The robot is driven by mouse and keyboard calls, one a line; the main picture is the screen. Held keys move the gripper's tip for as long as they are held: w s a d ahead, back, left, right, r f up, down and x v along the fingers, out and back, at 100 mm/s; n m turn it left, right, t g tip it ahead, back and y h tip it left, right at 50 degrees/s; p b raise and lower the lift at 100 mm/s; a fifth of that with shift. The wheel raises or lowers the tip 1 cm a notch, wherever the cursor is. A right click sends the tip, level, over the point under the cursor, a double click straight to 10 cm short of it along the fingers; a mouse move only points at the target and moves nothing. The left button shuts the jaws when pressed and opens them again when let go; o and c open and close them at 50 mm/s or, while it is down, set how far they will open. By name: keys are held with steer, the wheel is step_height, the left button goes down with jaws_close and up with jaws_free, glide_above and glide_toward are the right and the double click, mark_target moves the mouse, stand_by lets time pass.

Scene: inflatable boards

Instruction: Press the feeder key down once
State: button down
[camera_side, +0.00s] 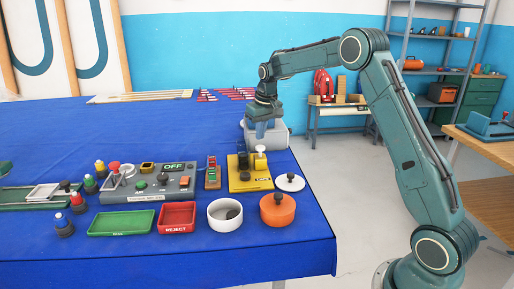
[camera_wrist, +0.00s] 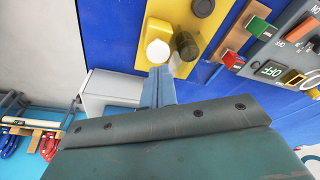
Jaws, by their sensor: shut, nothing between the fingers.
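A yellow block (camera_side: 248,180) stands on the blue table and carries a white round cap (camera_side: 260,149) and dark posts or knobs; its front label is too small to read. In the wrist view the yellow block (camera_wrist: 172,12) shows the white cap (camera_wrist: 158,52), a dark cylinder (camera_wrist: 186,46) beside it and a black knob (camera_wrist: 203,8). I cannot tell for sure which of these is the feeder key. My gripper (camera_side: 261,136) is shut and empty, pointing down just above or behind the white cap. Its fingertips (camera_wrist: 158,72) appear close to the cap's edge; contact cannot be told.
A grey box (camera_side: 280,137) stands behind the yellow block. A grey control panel (camera_side: 148,187) reading OFF and a small switch strip (camera_side: 212,176) are to the left. An orange pot (camera_side: 277,210), white bowl (camera_side: 224,215), red tray (camera_side: 178,217) and green tray (camera_side: 121,222) are in front.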

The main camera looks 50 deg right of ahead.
mark_target(261, 147)
steer(key=shift+w+v, duration=0.2)
steer(key=shift+v, duration=0.75)
steer(key=shift+w+v, duration=0.2)
steer(key=shift+v, duration=0.75)
steer(key=shift+d+r, duration=0.1)
steer(key=shift+r, duration=0.05)
steer(key=s+a+r+n+t, duration=0.1)
steer(key=s+a+r, duration=0.4)
steer(key=s+a, duration=0.25)
steer(key=s+a+r+t, duration=0.1)
steer(key=s+a+r, duration=0.5)
steer(key=s, duration=0.3)
steer(key=s+a+f+n, duration=0.1)
steer(key=s+a+f, duration=0.1)
steer(key=s, duration=0.8)
steer(key=s+a+f+n+t, duration=0.1)
steer(key=s+a+f, duration=0.2)
steer(key=s, duration=0.6)
steer(key=shift+s+a+f+y, duration=0.2)
steer(key=shift+s+a+y, duration=0.15)
steer(key=shift+a, duration=0.35)
